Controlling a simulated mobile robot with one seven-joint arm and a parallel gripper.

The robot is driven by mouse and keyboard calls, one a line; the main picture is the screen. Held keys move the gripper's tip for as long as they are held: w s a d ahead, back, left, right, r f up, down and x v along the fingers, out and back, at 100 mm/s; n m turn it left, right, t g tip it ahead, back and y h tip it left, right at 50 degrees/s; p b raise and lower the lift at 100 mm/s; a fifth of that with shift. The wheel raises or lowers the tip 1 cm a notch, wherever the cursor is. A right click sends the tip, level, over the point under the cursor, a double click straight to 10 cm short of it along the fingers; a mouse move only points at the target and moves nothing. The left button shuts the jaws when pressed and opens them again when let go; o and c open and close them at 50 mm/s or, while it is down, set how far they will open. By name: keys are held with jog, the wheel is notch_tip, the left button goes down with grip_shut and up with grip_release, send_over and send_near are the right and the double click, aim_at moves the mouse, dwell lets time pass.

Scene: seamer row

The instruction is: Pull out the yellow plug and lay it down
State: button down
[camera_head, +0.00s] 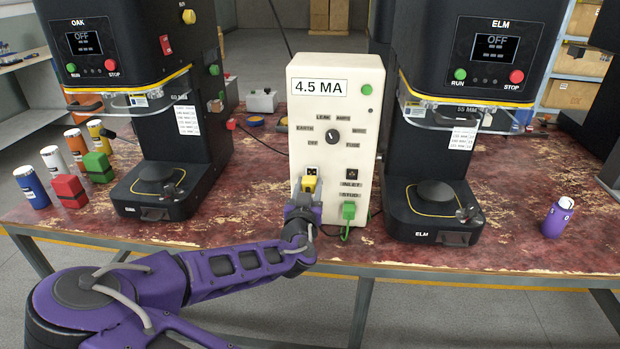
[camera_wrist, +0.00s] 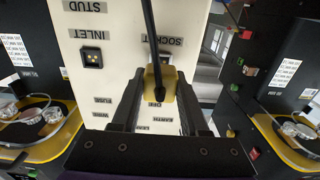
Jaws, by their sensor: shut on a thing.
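The yellow plug (camera_head: 309,184) is in front of the socket (camera_head: 312,170) on the cream tester box (camera_head: 337,112). My gripper (camera_head: 305,194) is shut on it, one finger on each side. In the wrist view the plug (camera_wrist: 168,78) sits between the fingers of my gripper (camera_wrist: 159,82), with a black cable running up from it. The plug covers most of the socket, so I cannot tell whether it is fully seated or partly out.
A green plug (camera_head: 349,210) with a green lead is at STUD, near the INLET (camera_head: 351,175). Black machines OAK (camera_head: 150,100) and ELM (camera_head: 450,120) flank the box. Coloured cans and blocks stand left; a purple can (camera_head: 557,217) stands right. Bare red tabletop (camera_head: 250,190) lies left of the box.

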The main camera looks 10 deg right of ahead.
jog(key=shift+v, duration=1.4)
